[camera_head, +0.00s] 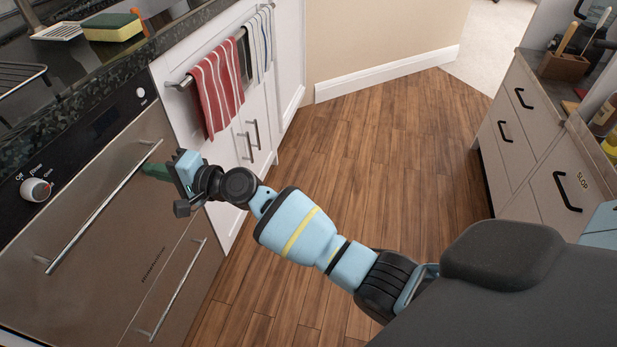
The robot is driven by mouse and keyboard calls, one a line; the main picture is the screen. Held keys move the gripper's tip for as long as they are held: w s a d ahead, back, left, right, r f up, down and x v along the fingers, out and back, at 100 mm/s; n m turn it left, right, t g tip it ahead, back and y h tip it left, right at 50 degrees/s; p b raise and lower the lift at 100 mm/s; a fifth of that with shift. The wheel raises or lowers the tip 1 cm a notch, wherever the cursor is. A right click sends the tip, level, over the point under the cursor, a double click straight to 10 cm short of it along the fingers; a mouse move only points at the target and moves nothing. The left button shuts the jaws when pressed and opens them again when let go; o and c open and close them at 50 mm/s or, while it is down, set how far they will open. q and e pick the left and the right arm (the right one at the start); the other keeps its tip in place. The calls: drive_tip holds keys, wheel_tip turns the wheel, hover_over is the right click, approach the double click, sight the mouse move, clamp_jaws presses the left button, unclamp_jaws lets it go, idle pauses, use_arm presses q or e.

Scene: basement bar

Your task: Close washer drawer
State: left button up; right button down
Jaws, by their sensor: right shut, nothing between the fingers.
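The washer is a steel-fronted appliance at the left, with an upper drawer (95,225) and a lower drawer (185,285). Each has a long bar handle, the upper handle (100,205) and the lower handle (180,285). The upper front looks about flush with the counter; I cannot tell if a small gap is left. My right gripper (154,171) is shut and empty at the far end of the upper handle, close to the drawer front. Whether it touches is unclear, and its body hides part of the front's far edge. My left gripper is not in view.
A dark countertop (75,85) runs above the washer, with a sponge (112,27) on it. A red striped towel (217,85) hangs on a rail beyond my gripper. Drawers (540,130) line the right side. The wooden floor (385,140) between is clear.

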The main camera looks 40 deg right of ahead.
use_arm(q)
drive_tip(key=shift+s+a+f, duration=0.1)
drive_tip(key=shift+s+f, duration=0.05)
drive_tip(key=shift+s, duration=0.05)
use_arm(e)
drive_tip(key=shift+w+a+r, duration=0.15)
drive_tip(key=shift+w+a, duration=0.1)
drive_tip(key=shift+w, duration=0.1)
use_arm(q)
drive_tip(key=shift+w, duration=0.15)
use_arm(e)
drive_tip(key=shift+a+r, duration=0.1)
drive_tip(key=shift+r, duration=0.2)
drive_tip(key=shift+f, duration=0.1)
